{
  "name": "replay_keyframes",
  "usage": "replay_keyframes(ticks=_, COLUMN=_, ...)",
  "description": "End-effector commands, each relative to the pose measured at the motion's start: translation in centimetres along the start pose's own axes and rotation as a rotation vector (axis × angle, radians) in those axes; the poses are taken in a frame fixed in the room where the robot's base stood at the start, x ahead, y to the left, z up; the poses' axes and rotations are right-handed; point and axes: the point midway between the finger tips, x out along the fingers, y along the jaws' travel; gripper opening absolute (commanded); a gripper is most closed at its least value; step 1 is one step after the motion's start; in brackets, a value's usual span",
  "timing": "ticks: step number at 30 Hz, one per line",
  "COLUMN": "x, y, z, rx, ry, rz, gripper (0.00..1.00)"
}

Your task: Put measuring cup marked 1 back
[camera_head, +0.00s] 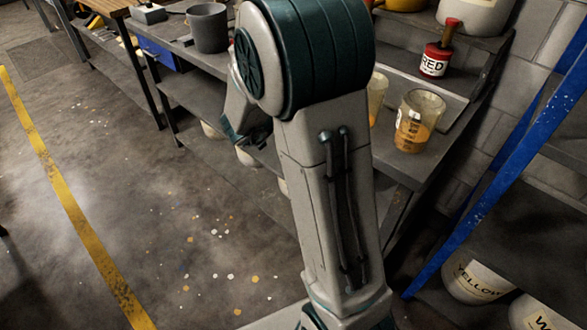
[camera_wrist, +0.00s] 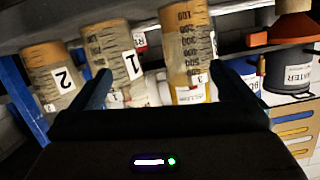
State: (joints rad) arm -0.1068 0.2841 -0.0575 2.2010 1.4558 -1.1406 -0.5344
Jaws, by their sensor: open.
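In the wrist view, the measuring cup marked 1 (camera_wrist: 112,50) is clear with a tan band at its upper end. It stands between the cup marked 2 (camera_wrist: 52,77) at left and another graduated cup (camera_wrist: 188,45) at right. A 3 shows by this right cup. My gripper (camera_wrist: 160,75) is open, its dark fingers spread in front of the cups. The left finger overlaps the lower left of cup 1; contact cannot be told. In the head view, my gripper (camera_head: 248,138) is partly hidden by my arm. A cup with orange contents (camera_head: 418,122) sits on the shelf; its number is unreadable.
A grey container (camera_head: 208,28) stands on the bench at left. A red-labelled pot (camera_head: 435,62) sits on a higher step. A blue rack post (camera_head: 500,150) slants at right. The floor at left is open.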

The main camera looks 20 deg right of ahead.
Motion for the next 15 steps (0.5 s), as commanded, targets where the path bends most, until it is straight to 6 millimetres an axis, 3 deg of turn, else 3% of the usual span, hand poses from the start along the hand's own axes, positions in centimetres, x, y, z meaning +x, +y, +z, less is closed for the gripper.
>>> replay_keyframes(ticks=3, x=-1.8, y=-3.5, z=-0.5, rx=0.03, ry=-0.113, rz=-0.25, gripper=1.0)
replay_keyframes(ticks=7, x=-5.3, y=-6.3, z=-0.4, rx=0.009, ry=-0.251, rz=-0.499, gripper=1.0)
replay_keyframes(ticks=11, x=-9.8, y=-7.4, z=0.3, rx=-0.064, ry=-0.397, rz=-0.71, gripper=1.0)
replay_keyframes(ticks=15, x=-14.7, y=-6.1, z=1.5, rx=-0.198, ry=-0.556, rz=-0.879, gripper=1.0)
